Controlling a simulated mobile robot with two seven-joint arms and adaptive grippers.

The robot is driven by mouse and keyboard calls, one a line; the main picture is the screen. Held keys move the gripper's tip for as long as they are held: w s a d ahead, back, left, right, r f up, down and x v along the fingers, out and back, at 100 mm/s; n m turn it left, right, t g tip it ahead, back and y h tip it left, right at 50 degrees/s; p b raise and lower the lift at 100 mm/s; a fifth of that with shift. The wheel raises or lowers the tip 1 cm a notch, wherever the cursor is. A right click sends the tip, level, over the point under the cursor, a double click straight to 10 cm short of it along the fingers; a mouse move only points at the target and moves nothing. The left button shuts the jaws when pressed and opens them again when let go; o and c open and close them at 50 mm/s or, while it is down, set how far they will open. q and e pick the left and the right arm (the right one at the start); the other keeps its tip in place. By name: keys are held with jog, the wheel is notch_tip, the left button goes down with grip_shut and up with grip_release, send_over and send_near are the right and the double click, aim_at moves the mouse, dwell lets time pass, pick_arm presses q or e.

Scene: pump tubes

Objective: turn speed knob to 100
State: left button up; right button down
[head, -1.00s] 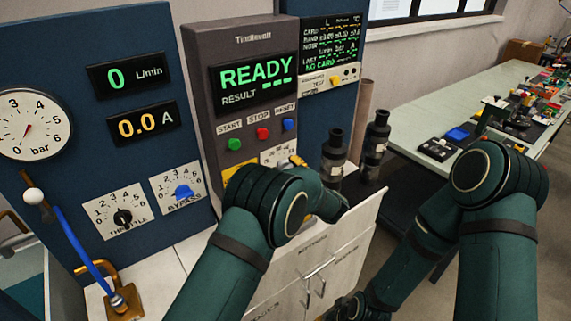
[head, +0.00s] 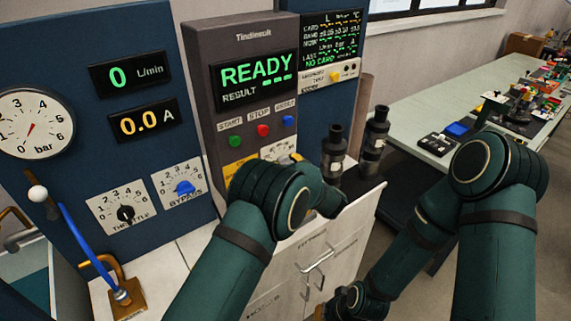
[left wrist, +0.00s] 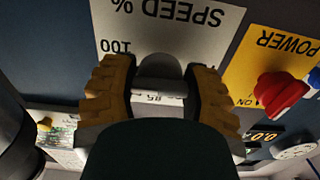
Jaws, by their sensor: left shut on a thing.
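The speed panel is a white plate (left wrist: 165,28) marked "SPEED %" and "100", upside down in the left wrist view. In the head view a strip of the plate (head: 277,151) shows past my arm. My left gripper (left wrist: 158,78) has its ochre fingers on either side of a pale, rounded part at this plate, the knob (left wrist: 158,70), and is shut on it. A small "85" mark shows between the fingers; I cannot read the knob's pointer. In the head view my left forearm hides most of the knob.
A yellow plate with a red POWER switch (left wrist: 280,92) is close beside the speed plate. Start, stop and reset buttons (head: 263,131) sit above. Two dark cylinders (head: 335,150) stand right of my left arm. The display (head: 256,78) reads READY.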

pick_arm(q)
jog(key=o, duration=1.2)
jog(key=v, duration=1.2)
jog(key=shift+s+d, duration=0.1)
jog(key=shift+s, duration=0.05)
